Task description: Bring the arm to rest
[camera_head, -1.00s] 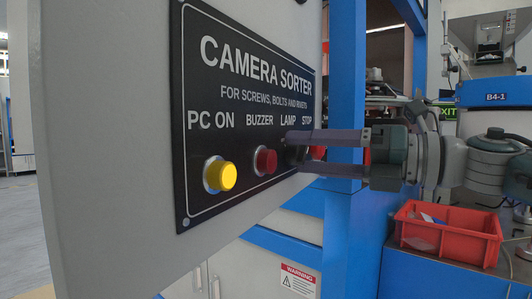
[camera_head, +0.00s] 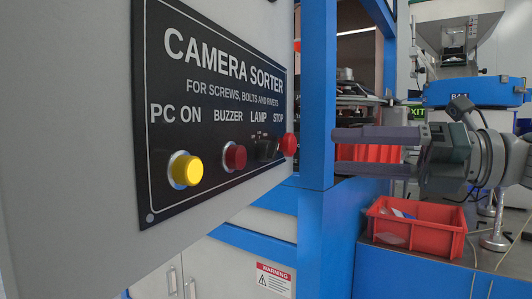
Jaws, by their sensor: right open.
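My right gripper (camera_head: 345,151) is at the right of the camera_head view, its two grey fingers pointing left. The fingers are apart with nothing between them. It is to the right of the camera sorter panel (camera_head: 215,75), clear of the red stop button (camera_head: 289,144). The panel also carries a yellow button (camera_head: 186,170), a dark red buzzer button (camera_head: 234,156) and a black lamp switch (camera_head: 265,149). My left gripper does not show.
A blue upright post (camera_head: 317,100) stands just left of the fingertips. A red bin (camera_head: 415,227) sits on a blue-fronted bench (camera_head: 440,268) below the gripper. Another red bin (camera_head: 362,152) shows behind the fingers.

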